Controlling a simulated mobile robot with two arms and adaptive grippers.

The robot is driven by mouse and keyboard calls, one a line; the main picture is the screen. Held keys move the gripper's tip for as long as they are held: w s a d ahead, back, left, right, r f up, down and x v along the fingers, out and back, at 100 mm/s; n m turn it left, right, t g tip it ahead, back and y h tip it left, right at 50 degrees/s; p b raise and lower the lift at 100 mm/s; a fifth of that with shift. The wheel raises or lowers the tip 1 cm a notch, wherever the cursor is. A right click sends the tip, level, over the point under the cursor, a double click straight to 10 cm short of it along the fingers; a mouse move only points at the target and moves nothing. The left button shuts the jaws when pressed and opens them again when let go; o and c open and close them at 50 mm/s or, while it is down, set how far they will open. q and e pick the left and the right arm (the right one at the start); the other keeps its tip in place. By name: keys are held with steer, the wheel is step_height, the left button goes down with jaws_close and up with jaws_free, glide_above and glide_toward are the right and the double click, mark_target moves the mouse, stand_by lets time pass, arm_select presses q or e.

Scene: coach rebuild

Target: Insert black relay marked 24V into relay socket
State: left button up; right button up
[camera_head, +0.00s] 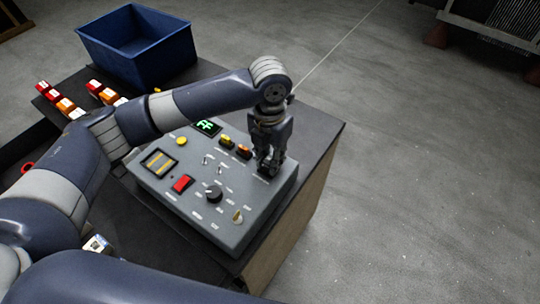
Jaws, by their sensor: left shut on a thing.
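My left gripper (268,165) points down over the far right part of the grey control panel (225,222). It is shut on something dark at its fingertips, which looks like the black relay. The fingers hide most of it, and no 24V marking can be read. The relay socket cannot be made out, as the gripper covers that part of the panel. Whether the held thing touches the panel cannot be told. My right gripper is not in view.
The panel carries a red switch (182,184), a black knob (213,193), a brass key switch (238,216) and a green display (207,126). A blue bin (138,45) and red, orange and white blocks (66,107) stand behind at the left. Bare floor lies right.

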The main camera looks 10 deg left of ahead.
arm_select(q)
steer(key=shift+f, duration=0.1)
steer(key=o, duration=1)
step_height(320, 180, up, 12)
